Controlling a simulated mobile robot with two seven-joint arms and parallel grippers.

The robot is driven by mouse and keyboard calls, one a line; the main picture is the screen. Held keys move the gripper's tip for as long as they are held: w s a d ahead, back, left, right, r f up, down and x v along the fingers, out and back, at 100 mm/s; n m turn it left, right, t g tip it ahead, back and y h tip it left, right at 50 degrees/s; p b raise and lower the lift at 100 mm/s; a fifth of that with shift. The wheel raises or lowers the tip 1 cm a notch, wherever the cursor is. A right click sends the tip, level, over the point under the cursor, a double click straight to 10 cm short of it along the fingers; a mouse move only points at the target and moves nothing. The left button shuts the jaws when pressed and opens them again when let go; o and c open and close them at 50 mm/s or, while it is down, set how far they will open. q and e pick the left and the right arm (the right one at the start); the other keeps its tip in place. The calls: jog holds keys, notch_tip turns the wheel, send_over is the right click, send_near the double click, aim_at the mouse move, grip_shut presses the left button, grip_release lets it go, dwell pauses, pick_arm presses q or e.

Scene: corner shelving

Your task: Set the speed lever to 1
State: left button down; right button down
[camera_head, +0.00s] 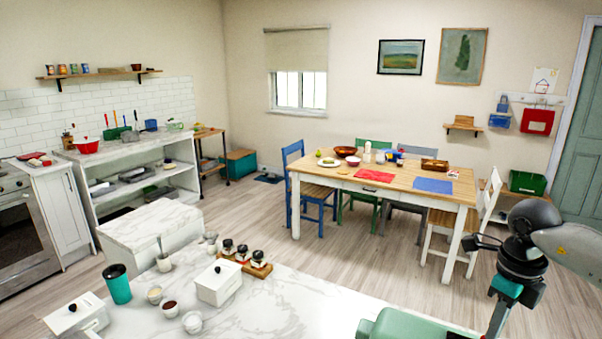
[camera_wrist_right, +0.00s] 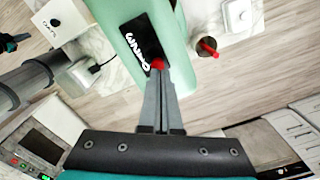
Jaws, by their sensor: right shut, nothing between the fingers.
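The pale green appliance (camera_wrist_right: 115,25) fills the upper middle of the right wrist view. It carries a black plate (camera_wrist_right: 135,38) with white markings, too small to read surely. A red lever knob (camera_wrist_right: 158,64) shows at the plate's lower edge. My right gripper (camera_wrist_right: 160,72) is shut and empty, its fingertips right at the knob. I cannot tell whether they touch it. In the head view, part of the green appliance (camera_head: 408,325) shows at the bottom edge, beside my right arm. My left gripper is not in view.
The marble counter (camera_head: 290,310) holds a teal cup (camera_head: 118,284), a white lidded box (camera_head: 219,282), small bowls and a rack of jars (camera_head: 245,262). In the wrist view, a red-handled item (camera_wrist_right: 208,48) stands beside the appliance. A wooden table (camera_head: 385,178) stands beyond.

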aim_at(482, 337)
jog(key=shift+w+a, duration=0.3)
jog(key=shift+a, duration=0.2)
jog(key=shift+w+a, duration=0.25)
jog(key=shift+a, duration=0.25)
dwell(0.7)
jog(key=shift+s+d, duration=0.2)
jog(key=shift+d, duration=0.2)
jog(key=shift+r+p, duration=0.1)
jog(key=shift+p, duration=0.2)
jog(key=shift+r+p, duration=1.85)
jog(key=shift+r, duration=0.6)
